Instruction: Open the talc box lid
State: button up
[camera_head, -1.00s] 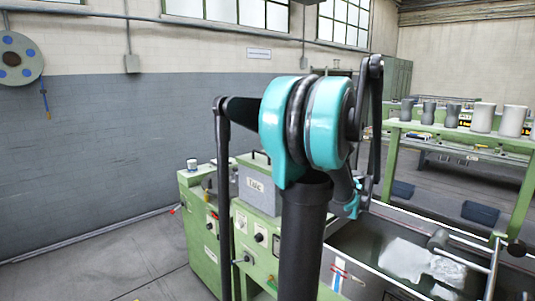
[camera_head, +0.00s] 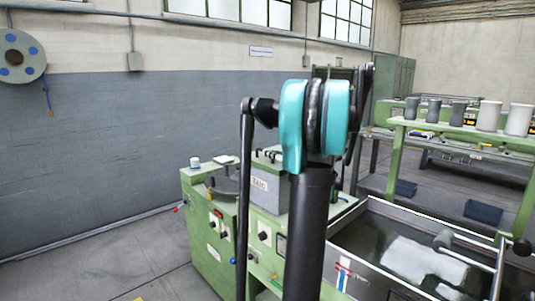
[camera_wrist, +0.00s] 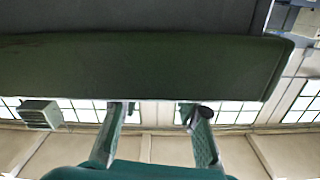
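The talc box (camera_head: 260,187) is a grey box with a "TALC" label, standing on top of the green machine behind my arm in the head view. Its lid with a dark handle (camera_head: 268,154) looks shut, and its right part is hidden by my arm. In the wrist view, my gripper (camera_wrist: 155,112) has two teal fingers spread apart with nothing seen between them. A wide dark green surface (camera_wrist: 140,68) lies across the view beyond the fingertips; I cannot tell what it is. My gripper is hidden behind my arm in the head view.
A small white cup (camera_head: 195,162) stands on the machine at the left. A water trough (camera_head: 400,250) lies to the right of my arm. A green table (camera_head: 450,135) with several grey and white cups stands at the back right. Floor at the left is free.

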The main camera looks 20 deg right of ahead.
jog(key=shift+x, duration=1.5)
grip_shut()
